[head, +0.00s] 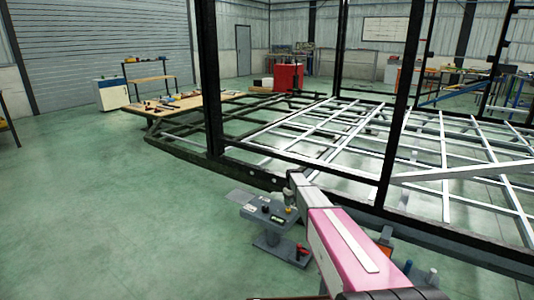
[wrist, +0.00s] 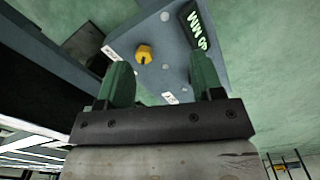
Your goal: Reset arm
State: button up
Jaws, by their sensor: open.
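My gripper (wrist: 162,82) shows in the wrist view with its two green fingers wide apart and nothing between them. Beyond the fingers is a blue-grey fixture (wrist: 190,62) with a yellow knob (wrist: 144,53), white tags and a dark label with pale green characters. I cannot tell how far the fingertips are from the fixture. In the head view my pink and white arm (head: 343,245) reaches forward from the bottom right. The fixture (head: 268,216) stands on a pedestal just left of the arm's far end. The fingers are not clear in the head view.
The trailer chassis (head: 310,128), with black posts and pale crossbars, fills the right and centre, close to my arm. A small grey block with red and black parts (head: 303,256) is beside the arm. A wooden workbench (head: 185,103) holds tools. The green floor at left is clear.

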jog(key=s+r+m, duration=0.2)
jog(key=s+r, duration=0.2)
jog(key=s, duration=1.2)
jog(key=s+r+m, duration=0.2)
jog(key=s+r, duration=0.3)
jog(key=s, duration=1)
jog(key=s+r+m, duration=0.2)
jog(key=s+r, duration=0.2)
jog(key=s, duration=1.2)
jog(key=shift+s+a+r+m, duration=0.15)
jog(key=shift+s+a+m, duration=0.05)
jog(key=shift+s+m, duration=0.15)
